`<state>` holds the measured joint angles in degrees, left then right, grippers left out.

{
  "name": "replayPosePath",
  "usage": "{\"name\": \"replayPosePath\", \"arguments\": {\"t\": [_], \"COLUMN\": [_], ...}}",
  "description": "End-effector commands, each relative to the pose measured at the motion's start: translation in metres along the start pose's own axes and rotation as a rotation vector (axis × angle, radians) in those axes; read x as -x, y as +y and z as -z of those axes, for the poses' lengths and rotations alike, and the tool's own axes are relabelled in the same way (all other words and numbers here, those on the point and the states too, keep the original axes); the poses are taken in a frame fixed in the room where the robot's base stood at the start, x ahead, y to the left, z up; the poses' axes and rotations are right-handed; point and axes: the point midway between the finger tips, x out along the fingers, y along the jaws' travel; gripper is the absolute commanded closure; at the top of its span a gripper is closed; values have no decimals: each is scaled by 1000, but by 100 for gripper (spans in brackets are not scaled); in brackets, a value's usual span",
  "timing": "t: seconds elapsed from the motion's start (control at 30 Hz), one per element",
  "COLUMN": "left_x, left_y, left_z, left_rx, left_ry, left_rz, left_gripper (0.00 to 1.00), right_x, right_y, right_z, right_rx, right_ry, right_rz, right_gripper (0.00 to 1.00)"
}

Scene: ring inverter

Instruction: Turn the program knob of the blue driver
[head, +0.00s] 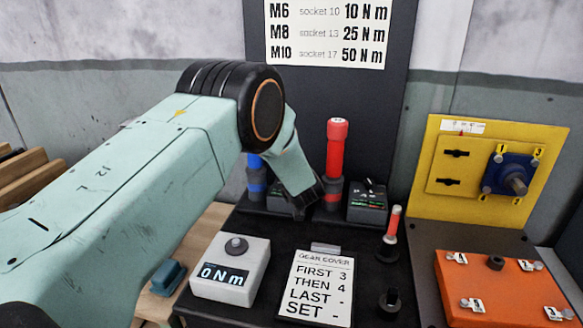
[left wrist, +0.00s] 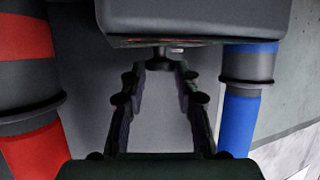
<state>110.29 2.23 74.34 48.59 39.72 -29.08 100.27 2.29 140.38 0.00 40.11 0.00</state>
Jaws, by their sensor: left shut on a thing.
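The blue driver (head: 256,180) stands upright in the rack at the back, partly hidden behind my left arm; it also shows on the right of the left wrist view (left wrist: 240,122). Its dark program box (head: 277,201) is beside it, mostly covered by my gripper in the head view. In the left wrist view the box (left wrist: 195,18) is at the top, with a small program knob (left wrist: 162,54) under it. My left gripper (left wrist: 162,66) has its fingertips on both sides of the knob, shut on it. The knob's pointer and setting are hidden. My right gripper is in neither view.
A red driver (head: 335,150) with its own box (head: 368,203) stands just right of my gripper. A yellow panel (head: 430,190) and orange cover (head: 510,285) are at right.

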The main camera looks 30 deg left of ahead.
Motion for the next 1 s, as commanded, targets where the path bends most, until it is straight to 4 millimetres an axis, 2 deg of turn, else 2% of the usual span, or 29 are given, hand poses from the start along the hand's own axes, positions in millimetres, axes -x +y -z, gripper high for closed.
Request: {"name": "replayPosePath", "arguments": {"t": [0.17, 0.5, 1.0], "left_x": [0, -2, -2], "left_y": [4, 6, 7], "left_z": [-5, -7, -6], "left_rx": [40, 106, 142], "left_ry": [-8, -7, -10], "left_rz": [101, 259, 349], "left_gripper": [100, 100, 100], "right_x": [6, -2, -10], "right_y": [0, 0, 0], "right_z": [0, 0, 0], "right_rx": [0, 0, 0], "right_ry": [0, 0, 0], "right_rz": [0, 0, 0], "right_gripper": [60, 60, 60]}}
